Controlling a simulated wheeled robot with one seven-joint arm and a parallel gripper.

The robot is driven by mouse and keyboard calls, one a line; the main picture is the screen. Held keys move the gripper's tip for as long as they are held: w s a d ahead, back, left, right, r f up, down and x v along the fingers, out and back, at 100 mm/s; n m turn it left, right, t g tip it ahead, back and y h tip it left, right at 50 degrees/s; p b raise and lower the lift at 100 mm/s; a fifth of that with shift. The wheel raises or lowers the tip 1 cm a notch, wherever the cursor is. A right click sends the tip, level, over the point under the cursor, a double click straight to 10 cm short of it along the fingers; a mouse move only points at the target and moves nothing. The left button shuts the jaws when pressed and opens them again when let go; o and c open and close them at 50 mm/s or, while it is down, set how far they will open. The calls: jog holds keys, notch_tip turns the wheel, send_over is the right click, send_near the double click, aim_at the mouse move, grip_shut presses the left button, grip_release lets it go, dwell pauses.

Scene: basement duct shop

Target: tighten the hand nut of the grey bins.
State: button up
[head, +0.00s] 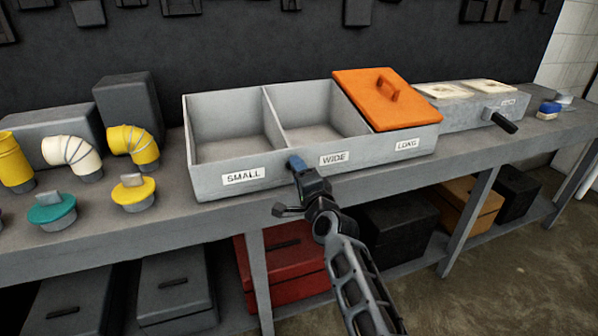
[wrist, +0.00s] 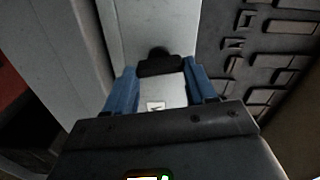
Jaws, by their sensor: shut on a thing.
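The grey bins (head: 215,182) stand on the bench in a row, with labels SMALL, WIDE and LONG on the front. SMALL and WIDE are open and look empty; an orange lid (head: 385,100) lies over LONG. My gripper (head: 296,163) is at the front wall, between the SMALL and WIDE labels. In the wrist view its blue fingers (wrist: 162,80) stand on both sides of a dark knob, the hand nut (wrist: 160,63), and are shut on it. In the head view the nut is hidden by my gripper.
Yellow and cream duct elbows (head: 72,155), a teal cap (head: 52,211) and a yellow cap (head: 133,192) stand at the left of the bench. A grey unit with a black handle (head: 504,123) stands right of the bins. Boxes fill the shelf below.

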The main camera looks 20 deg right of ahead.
jog(key=shift+m, duration=0.8)
jog(key=shift+f, duration=0.1)
jog(key=o, duration=1)
jog(key=shift+o, duration=0.2)
jog(key=s+p, duration=0.3)
jog(key=s, duration=0.4)
jog(key=shift+s, duration=0.4)
